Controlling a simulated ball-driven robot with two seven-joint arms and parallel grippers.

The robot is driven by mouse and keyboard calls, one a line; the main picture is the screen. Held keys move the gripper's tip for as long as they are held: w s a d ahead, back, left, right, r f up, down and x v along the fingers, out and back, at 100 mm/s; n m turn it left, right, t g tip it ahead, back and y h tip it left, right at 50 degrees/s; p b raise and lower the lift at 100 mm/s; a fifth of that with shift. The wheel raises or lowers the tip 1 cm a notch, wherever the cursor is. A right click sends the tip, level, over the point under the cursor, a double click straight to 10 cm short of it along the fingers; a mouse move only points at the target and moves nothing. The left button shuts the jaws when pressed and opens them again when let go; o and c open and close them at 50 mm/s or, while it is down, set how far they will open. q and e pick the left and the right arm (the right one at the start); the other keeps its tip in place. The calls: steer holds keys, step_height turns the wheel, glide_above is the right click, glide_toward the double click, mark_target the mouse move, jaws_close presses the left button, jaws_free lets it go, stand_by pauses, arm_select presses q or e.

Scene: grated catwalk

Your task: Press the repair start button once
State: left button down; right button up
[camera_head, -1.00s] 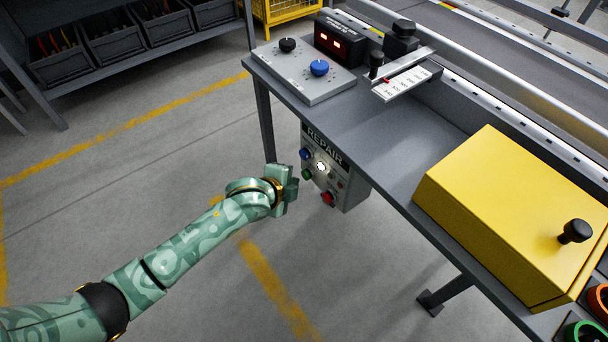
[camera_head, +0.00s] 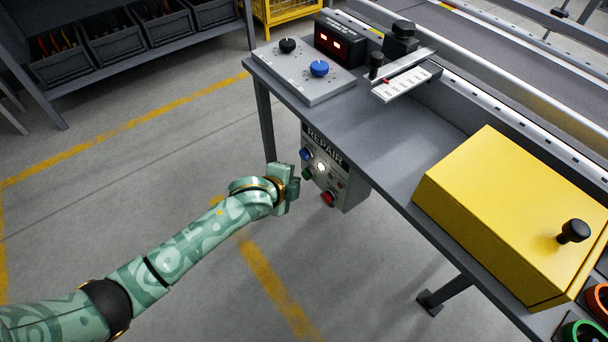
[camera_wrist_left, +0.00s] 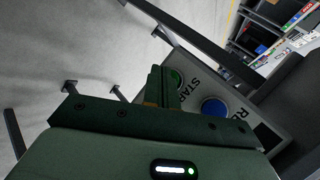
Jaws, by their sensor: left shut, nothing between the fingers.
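The grey repair box (camera_head: 350,190) hangs under the bench edge, with a REPAIR label on top. My left gripper (camera_head: 291,180) is shut and empty, just left of the green button. I cannot tell whether the fingertips touch the box. My right gripper is not in view.
The bench (camera_head: 385,150) above the box holds a control panel with knobs (camera_head: 320,86), a red-lit display (camera_head: 338,42) and a yellow box (camera_head: 500,210). A bench leg (camera_head: 264,130) stands behind my gripper. The floor to the left is free.

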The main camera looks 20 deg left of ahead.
arm_select(q)
steer(key=shift+w+d, duration=0.1)
steer(key=shift+w, duration=0.05)
steer(key=shift+w+d, duration=0.5)
steer(key=shift+w, duration=0.15)
stand_by(1.0)
stand_by(0.4)
steer(key=shift+s+a+p, duration=0.7)
steer(key=shift+s+p, duration=0.1)
steer(key=shift+s, duration=0.2)
